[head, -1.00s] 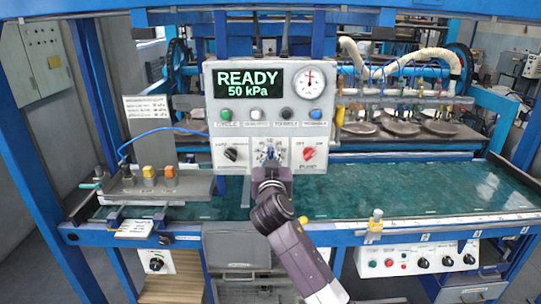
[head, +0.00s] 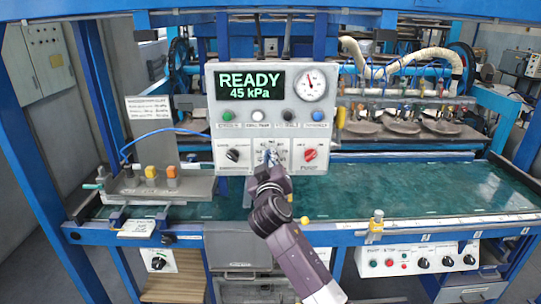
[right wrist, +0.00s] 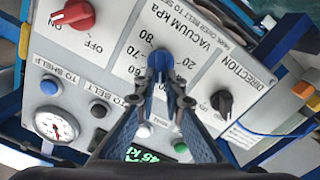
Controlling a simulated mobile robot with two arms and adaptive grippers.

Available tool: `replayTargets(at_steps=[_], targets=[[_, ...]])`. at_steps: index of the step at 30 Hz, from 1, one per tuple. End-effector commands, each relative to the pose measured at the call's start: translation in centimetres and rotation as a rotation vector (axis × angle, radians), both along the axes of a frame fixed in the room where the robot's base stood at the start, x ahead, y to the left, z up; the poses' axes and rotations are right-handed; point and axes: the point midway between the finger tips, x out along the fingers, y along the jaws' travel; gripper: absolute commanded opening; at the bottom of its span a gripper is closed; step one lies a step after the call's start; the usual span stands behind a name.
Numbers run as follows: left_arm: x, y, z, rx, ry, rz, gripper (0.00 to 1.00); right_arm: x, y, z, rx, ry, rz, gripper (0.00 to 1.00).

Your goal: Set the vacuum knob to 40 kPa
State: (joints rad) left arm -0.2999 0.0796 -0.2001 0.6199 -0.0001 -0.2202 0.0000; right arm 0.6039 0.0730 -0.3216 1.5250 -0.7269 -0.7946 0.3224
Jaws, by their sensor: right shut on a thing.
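The control panel (head: 209,115) faces me, and its green display (head: 250,86) reads "READY 45 kPa". The vacuum knob (right wrist: 160,62) is blue and sits in the middle of its printed scale in the right wrist view. My right gripper (right wrist: 164,88) is shut on this knob, with one finger on each side of it. In the head view the right gripper (head: 270,162) reaches up to the panel's lower middle and hides most of the knob and scale there. My left gripper is not in view.
A black direction knob (head: 232,155) is left of the vacuum knob and a red on/off knob (head: 310,155) is right of it. A row of buttons (head: 258,116) and a round gauge (head: 311,87) are above. A green belt (head: 400,190) runs behind the panel.

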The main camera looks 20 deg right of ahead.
Motion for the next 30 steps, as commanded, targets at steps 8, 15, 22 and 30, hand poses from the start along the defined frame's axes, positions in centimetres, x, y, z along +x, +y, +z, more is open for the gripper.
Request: replayTargets(at_steps=[8, 15, 22, 30], targets=[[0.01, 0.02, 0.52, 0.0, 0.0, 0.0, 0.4, 0.06, 0.21, -0.03, -0.133, 0.038, 0.001, 0.0], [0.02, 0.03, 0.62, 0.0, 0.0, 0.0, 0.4, 0.08, 0.28, -0.1, -0.177, 0.049, 0.001, 0.0], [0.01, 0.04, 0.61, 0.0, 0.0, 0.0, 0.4, 0.07, 0.29, -0.11, -0.182, 0.051, 0.001, 0.0], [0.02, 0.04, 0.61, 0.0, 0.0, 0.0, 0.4, 0.07, 0.29, -0.11, -0.18, 0.051, 0.002, 0.21]])
